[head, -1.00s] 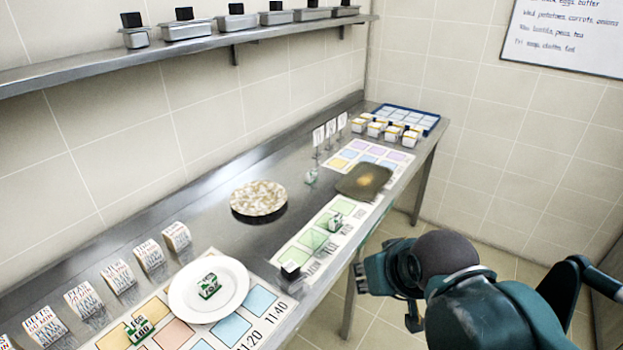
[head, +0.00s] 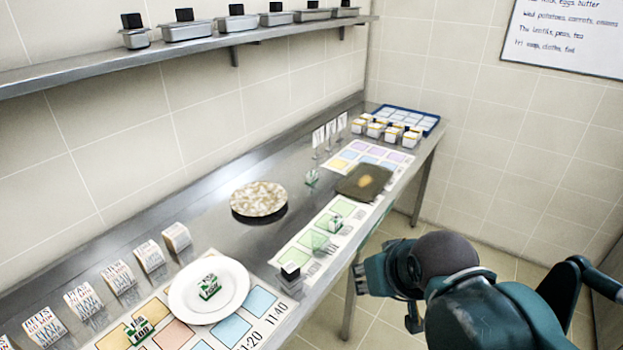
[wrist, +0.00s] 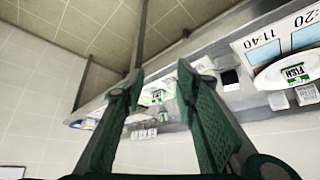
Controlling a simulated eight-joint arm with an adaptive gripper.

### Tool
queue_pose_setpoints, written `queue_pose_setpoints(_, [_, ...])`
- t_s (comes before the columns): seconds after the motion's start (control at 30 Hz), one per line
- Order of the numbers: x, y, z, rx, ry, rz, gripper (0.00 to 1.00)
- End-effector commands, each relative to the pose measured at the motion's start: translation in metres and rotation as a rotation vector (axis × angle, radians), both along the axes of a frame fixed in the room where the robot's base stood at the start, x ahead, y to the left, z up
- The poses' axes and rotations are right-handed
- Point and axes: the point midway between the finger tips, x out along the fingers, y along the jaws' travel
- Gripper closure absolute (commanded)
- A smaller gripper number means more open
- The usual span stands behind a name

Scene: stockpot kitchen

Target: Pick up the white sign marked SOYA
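No sign can be read as SOYA in these views. Three small upright white signs on thin stands (head: 331,130) are at the far part of the counter in the head view, their lettering too small to read. A row of white printed cards (head: 118,275) stands along the near left of the counter; their words are blurred. My gripper (wrist: 160,82) is open and empty in the wrist view, its two fingers apart. In the head view my arm is beyond the counter's front edge at the right, away from all the signs.
A steel counter (head: 225,240) runs along the wall. On it are a white plate (head: 235,305) with a green-and-white block, a speckled round board (head: 258,198), a dark tray (head: 364,181) and several white tubs (head: 376,130). A shelf (head: 200,50) hangs above.

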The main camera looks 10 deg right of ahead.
Motion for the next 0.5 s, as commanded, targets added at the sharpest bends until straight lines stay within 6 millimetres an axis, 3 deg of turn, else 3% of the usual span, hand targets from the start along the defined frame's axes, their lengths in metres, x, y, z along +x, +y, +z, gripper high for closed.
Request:
queue_pose_setpoints(0.27, [0.008,0.000,0.009,0.004,0.006,-0.008,0.70])
queue_pose_setpoints(0.5, [0.034,-0.001,0.032,0.015,0.024,-0.040,0.70])
